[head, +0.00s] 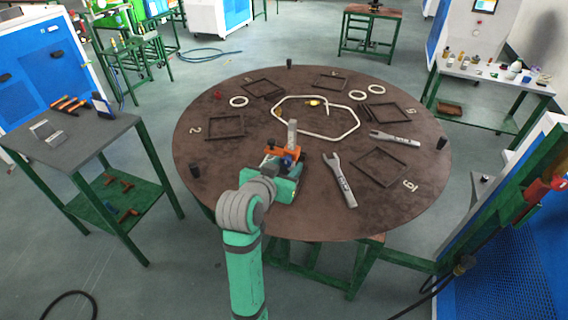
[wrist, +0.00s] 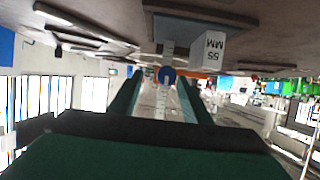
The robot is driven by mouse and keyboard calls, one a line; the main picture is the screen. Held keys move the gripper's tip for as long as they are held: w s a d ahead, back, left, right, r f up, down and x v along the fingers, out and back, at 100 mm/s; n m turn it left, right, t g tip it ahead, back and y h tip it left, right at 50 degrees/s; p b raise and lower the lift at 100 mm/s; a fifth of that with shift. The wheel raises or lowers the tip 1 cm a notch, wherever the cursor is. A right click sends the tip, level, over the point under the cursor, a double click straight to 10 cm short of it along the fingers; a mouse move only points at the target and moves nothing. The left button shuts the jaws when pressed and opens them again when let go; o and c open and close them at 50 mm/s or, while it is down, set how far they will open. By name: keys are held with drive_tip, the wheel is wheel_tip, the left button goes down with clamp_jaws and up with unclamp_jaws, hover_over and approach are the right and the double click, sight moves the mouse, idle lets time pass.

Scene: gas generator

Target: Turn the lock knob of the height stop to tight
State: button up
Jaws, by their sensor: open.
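The height stop (head: 292,130) stands on the round brown table as a grey upright post with an orange slider (head: 280,151). Its blue lock knob (wrist: 167,75) faces me in the wrist view, in front of the scaled post (wrist: 163,103). The orange arm (wrist: 196,74) shows beside the knob. My green gripper (head: 284,166) is at the front of the stop and hides its lower part in the head view. In the wrist view my gripper (wrist: 160,80) is open, with one finger on each side of the knob. I cannot tell whether the fingers touch it.
The round table (head: 240,217) carries several dark square frames, white rings and a bent pale tube (head: 340,137). Two grey wrenches lie right of the stop, the nearer one (head: 340,180) close by. A white block marked 55 MM (wrist: 208,50) is beside the post.

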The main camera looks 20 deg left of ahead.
drive_tip(key=shift+w+a+f+y, duration=0.2)
drive_tip(key=shift+w+a, duration=0.1)
drive_tip(key=shift+w, duration=0.15)
drive_tip(key=shift+w+a+f+y, duration=0.1)
drive_tip(key=shift+w+a+f, duration=0.05)
drive_tip(key=shift+w+a, duration=0.2)
drive_tip(key=shift+w, duration=0.1)
